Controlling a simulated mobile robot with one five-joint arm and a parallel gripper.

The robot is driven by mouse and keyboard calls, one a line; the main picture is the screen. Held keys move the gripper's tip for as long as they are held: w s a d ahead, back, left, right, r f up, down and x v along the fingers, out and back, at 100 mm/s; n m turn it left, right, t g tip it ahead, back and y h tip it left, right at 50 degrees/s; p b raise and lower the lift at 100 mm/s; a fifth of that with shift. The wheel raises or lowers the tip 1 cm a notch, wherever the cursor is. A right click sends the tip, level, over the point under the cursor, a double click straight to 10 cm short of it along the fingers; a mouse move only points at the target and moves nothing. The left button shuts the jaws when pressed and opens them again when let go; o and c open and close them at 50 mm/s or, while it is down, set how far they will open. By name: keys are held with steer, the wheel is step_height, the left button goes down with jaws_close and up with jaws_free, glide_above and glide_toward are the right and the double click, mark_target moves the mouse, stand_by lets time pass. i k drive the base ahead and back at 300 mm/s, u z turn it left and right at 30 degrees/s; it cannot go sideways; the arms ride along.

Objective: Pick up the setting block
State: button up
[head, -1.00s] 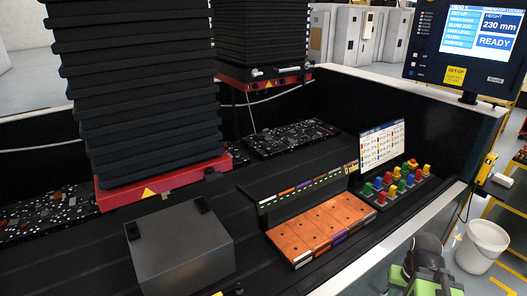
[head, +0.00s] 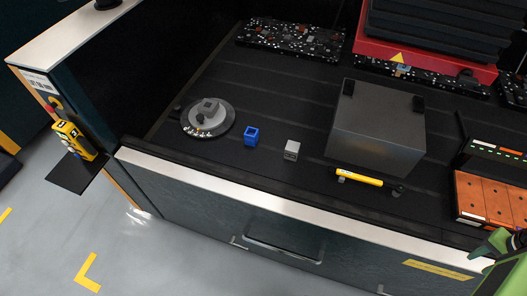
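A small light-grey block (head: 291,150), which looks like the setting block, stands on the black bench surface near its front edge. A blue block (head: 251,136) with a dark opening in its top stands just left of it, apart from it. Only a green and black part of what looks like my arm shows at the lower right corner of the head view, far to the right of the grey block.
A round grey plate (head: 222,126) carrying small parts lies left of the blocks. A large dark grey box (head: 377,130) stands to the right, with a yellow tool (head: 359,177) in front. The pale front ledge (head: 260,193) borders the bench. Copper plates (head: 487,201) lie far right.

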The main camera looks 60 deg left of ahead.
mark_target(291, 150)
steer(key=u, duration=4.55)
steer(key=i, duration=0.1)
steer(key=z, duration=1.95)
steer(key=k, duration=0.1)
steer(key=u, duration=0.7)
steer(key=i, duration=1)
steer(key=u, duration=0.2)
